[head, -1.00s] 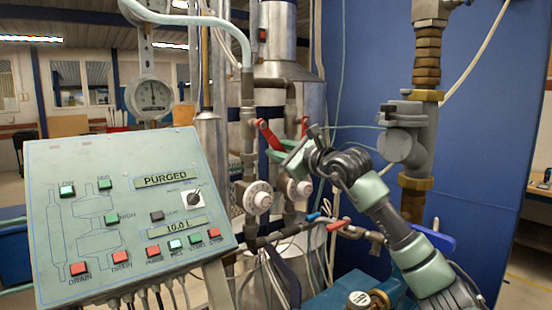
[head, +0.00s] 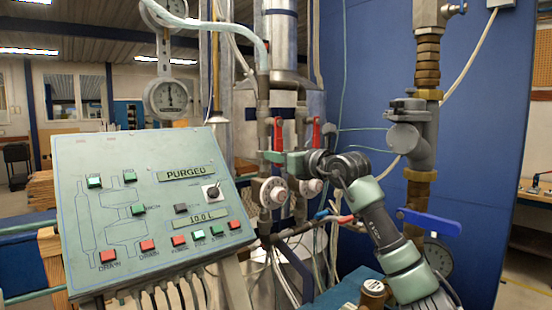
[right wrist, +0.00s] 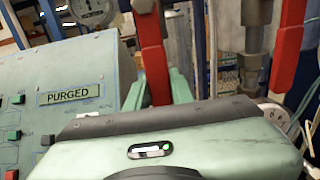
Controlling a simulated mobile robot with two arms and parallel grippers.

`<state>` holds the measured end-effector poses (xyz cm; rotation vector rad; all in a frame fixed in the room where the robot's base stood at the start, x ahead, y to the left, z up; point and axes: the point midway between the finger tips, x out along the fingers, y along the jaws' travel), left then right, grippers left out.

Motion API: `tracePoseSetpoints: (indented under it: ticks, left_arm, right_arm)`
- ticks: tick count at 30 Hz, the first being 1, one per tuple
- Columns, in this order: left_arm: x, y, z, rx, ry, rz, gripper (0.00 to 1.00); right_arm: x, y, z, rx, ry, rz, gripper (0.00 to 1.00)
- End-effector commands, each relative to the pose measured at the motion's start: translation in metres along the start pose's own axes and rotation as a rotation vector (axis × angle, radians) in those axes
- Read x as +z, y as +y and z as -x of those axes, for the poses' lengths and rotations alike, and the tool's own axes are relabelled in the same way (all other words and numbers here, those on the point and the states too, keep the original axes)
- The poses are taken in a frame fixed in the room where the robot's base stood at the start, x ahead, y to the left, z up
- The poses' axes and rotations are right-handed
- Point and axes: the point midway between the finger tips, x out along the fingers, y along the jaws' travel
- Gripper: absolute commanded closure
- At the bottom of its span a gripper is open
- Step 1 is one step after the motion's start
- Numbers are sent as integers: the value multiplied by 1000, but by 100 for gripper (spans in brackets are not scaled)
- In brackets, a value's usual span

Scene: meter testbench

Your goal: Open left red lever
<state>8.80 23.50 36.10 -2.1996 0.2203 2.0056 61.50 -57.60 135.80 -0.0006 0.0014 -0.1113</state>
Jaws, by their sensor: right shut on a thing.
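The left red lever (head: 278,133) stands upright on its pipe behind the panel; it also shows in the right wrist view (right wrist: 153,55). My right gripper (head: 275,157) has its green fingers on either side of this lever's lower part and is shut on it. In the right wrist view the fingers (right wrist: 158,90) flank the red lever. The right red lever (head: 316,133) is also upright, just right of it and apart from the fingertips. My left gripper is not in view.
The control panel (head: 120,215) reading PURGED stands close on the left. White round dials (head: 272,192) sit below the levers. A thick pipe with a grey valve (head: 408,140) and a blue-handled valve (head: 430,221) stand on the right, before a blue wall.

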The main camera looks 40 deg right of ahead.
Motion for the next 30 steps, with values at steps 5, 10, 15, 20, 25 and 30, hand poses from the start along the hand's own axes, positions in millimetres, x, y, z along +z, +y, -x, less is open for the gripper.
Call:
tracePoseSetpoints:
  ticks: [5, 10, 15, 20, 25, 30]
  left_arm:
    - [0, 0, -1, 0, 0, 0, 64]
    - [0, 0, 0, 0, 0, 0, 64]
    - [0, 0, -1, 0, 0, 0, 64]
    - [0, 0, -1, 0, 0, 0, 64]
    - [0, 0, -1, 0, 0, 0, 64]
    - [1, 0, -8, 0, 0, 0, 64]
  right_arm:
    - [0, 0, 0, 2, 0, -18, 100]
    - [0, 0, 0, 2, -1, -21, 100]
    - [0, 0, 0, 3, -1, -22, 100]
    - [0, 0, 0, 2, -1, -20, 55]
    - [0, 0, 0, 1, -1, -18, 55]
    - [-2, -1, 8, 0, -2, -15, 55]
